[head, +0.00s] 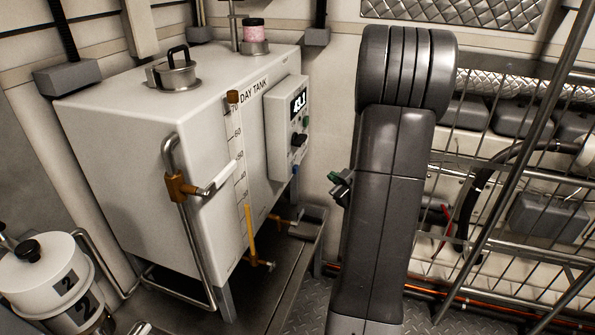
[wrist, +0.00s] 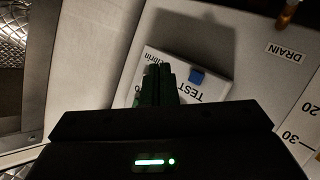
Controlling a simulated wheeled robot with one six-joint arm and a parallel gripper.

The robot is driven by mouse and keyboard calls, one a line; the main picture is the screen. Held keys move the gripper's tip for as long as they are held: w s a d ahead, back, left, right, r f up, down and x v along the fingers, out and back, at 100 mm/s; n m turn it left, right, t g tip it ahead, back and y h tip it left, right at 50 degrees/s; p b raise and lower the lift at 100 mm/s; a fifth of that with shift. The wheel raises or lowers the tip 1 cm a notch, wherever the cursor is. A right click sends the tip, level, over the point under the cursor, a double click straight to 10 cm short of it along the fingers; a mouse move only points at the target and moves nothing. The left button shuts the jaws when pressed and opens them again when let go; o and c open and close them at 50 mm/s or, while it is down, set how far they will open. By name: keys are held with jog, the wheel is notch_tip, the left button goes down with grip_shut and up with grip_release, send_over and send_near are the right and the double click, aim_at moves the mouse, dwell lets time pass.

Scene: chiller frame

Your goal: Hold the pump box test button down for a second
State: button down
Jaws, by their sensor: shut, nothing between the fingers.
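The pump box (head: 281,128) is a pale box on the right side of the white day tank. It has a lit display, a green button, a black knob and, at the bottom, a small blue test button (head: 295,170). In the wrist view the blue button (wrist: 197,77) sits beside the upside-down word TEST. My gripper (head: 336,181) is shut and empty, to the right of the box in the head view, with a gap between. In the wrist view its fingertips (wrist: 155,70) appear left of the blue button, covering part of the box face.
The day tank (head: 130,140) has a level scale, an orange-brown clamp (head: 180,187) and a bent metal pipe in front. A DRAIN label (wrist: 285,53) shows on the tank in the wrist view. A wire rack (head: 480,180) stands right of my arm. A numbered canister (head: 48,275) is at lower left.

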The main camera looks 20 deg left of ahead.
jog(key=a+b, duration=0.1)
jog(key=a, duration=0.6)
jog(key=shift+b, duration=0.35)
jog(key=shift+w+a, duration=0.1)
jog(key=shift+a, duration=0.15)
dwell(1.5)
jog(key=shift+a+b, duration=0.25)
jog(key=shift+b, duration=0.05)
jog(key=shift+a, duration=0.45)
dwell(2.4)
jog(key=shift+d, duration=0.85)
jog(key=shift+d+p, duration=0.5)
jog(key=shift+d, duration=2)
